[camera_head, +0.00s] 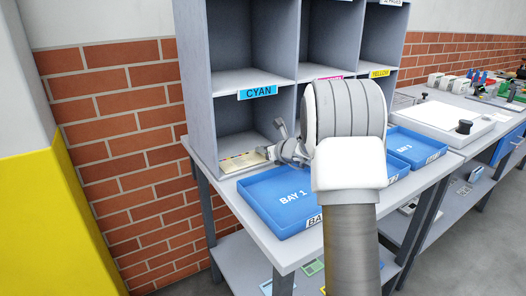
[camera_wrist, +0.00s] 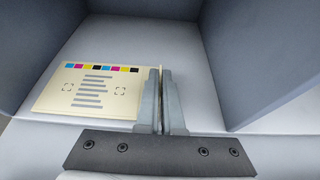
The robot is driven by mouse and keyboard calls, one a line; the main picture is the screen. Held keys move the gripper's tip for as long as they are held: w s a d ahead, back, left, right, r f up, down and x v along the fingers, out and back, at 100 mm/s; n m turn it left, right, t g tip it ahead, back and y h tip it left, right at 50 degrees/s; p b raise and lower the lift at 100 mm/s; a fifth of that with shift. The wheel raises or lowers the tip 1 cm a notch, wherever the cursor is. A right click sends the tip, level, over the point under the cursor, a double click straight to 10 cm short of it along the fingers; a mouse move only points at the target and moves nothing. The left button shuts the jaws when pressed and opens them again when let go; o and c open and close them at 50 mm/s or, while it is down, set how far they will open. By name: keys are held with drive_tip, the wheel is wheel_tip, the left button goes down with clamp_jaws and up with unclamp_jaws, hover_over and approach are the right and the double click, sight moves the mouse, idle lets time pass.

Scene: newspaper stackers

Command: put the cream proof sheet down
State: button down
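The cream proof sheet (camera_wrist: 92,91) lies flat on the floor of the lower cubby under the CYAN label, near its front left. It has a row of colour patches along its far edge, grey text lines and corner marks. It also shows in the head view (camera_head: 241,161). My gripper (camera_wrist: 163,98) is at the sheet's right edge, its two fingers nearly together with a thin cream strip between them. It looks shut on that edge. In the head view, my gripper (camera_head: 276,145) is at the cubby's mouth, and my arm hides part of the shelf.
Blue BAY trays stand in front of the cubbies, with BAY 1 (camera_head: 283,198) just below my gripper. The CYAN label (camera_head: 257,92) is on the shelf edge above. Cubby walls stand close on both sides. The floor right of the sheet is bare.

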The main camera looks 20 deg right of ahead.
drive_tip(key=shift+f, duration=0.15)
drive_tip(key=c, duration=1.1)
unclamp_jaws()
drive_tip(key=shift+o, duration=0.2)
